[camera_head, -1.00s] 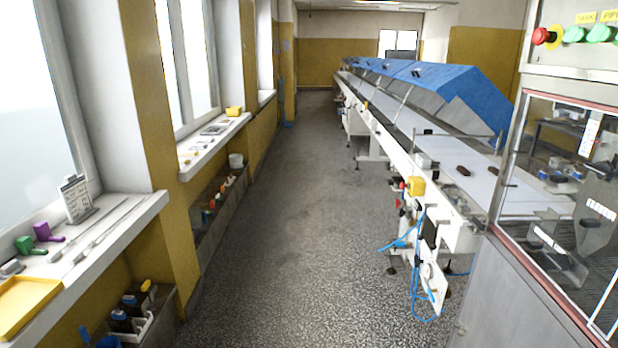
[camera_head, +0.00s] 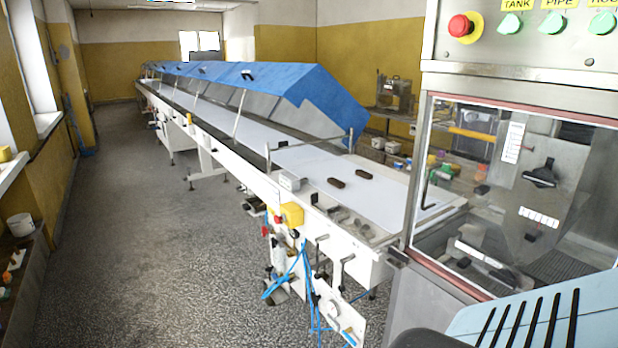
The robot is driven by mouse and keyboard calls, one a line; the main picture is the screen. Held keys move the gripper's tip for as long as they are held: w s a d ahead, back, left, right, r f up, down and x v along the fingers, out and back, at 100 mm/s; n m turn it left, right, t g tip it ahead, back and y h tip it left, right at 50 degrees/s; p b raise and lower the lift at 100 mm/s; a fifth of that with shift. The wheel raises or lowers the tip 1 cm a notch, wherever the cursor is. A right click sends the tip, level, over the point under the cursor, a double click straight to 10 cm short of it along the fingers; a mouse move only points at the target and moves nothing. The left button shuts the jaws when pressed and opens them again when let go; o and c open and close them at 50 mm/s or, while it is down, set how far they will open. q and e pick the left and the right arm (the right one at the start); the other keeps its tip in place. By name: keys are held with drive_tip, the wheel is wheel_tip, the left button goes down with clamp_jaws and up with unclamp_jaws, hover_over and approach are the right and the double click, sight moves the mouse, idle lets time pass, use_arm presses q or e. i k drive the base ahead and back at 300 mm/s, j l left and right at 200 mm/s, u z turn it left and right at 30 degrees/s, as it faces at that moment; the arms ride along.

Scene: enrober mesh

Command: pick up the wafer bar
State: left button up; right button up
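Two dark brown bars lie flat and apart on the white conveyor belt: one bar (camera_head: 336,182) nearer the belt's left edge and another bar (camera_head: 363,174) to its right. A smaller dark piece (camera_head: 283,143) lies farther up the belt (camera_head: 408,194). They are too small here to tell which is the wafer bar. Neither of my grippers shows in the head view. A light blue slotted part at the bottom right seems to be mine.
The enrober cabinet (camera_head: 435,270) with its glass window stands close on the right, beside the belt's near end. A blue cover (camera_head: 290,90) hangs over the far belt. Blue hoses (camera_head: 300,275) hang below the belt frame. Free floor (camera_head: 170,260) runs along its left.

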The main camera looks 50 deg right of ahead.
sight(333, 180)
drive_tip(key=i, duration=2.7)
drive_tip(key=i+z, duration=0.1)
drive_tip(key=z, duration=3.45)
